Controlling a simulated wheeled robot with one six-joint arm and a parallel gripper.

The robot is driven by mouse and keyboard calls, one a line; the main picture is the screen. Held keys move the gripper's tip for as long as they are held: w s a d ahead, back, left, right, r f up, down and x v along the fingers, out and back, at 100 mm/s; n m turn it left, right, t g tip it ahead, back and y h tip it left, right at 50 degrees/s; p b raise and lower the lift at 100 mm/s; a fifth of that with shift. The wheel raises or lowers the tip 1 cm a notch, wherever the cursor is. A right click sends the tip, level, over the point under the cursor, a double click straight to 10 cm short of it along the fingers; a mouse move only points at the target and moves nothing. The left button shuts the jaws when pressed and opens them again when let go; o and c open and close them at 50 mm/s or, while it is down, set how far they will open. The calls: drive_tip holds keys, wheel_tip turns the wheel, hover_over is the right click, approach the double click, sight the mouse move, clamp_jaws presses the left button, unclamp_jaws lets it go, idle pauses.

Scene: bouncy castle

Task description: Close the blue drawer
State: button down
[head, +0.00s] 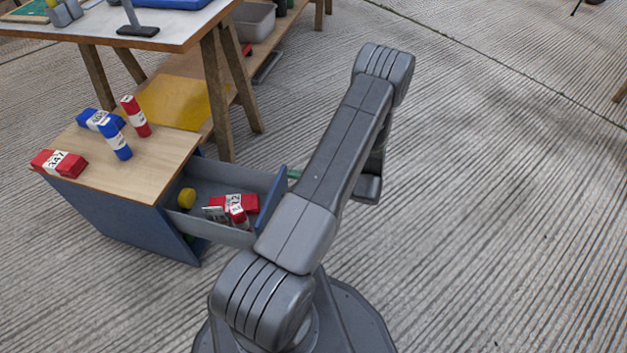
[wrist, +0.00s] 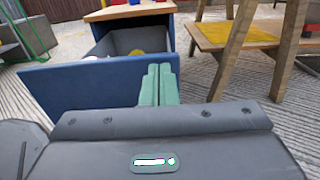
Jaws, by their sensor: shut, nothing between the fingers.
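The blue drawer (head: 273,200) is pulled out of a small blue cabinet (head: 118,222) with a wooden top. Inside its grey tray are a yellow round thing (head: 186,198) and red and white items (head: 236,206). In the wrist view the drawer's blue front (wrist: 90,82) spans the left and middle. My gripper (wrist: 159,72) has its green fingers shut together and empty, in front of the right part of the drawer front. I cannot tell whether they touch it. In the head view my arm hides most of the gripper; a bit of green shows beside the drawer front.
Red and blue labelled blocks (head: 115,138) lie and stand on the cabinet top (head: 150,165). A wooden trestle table (head: 190,30) with a lower shelf and yellow sheet (head: 175,102) stands behind. The ridged floor to the right is clear.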

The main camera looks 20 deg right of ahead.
drive_tip(key=shift+w+a, duration=0.3)
drive_tip(key=shift+a, duration=0.15)
drive_tip(key=b+x, duration=0.2)
drive_tip(key=x, duration=2.4)
drive_tip(key=shift+w, duration=0.2)
drive_tip(key=shift+a, duration=0.15)
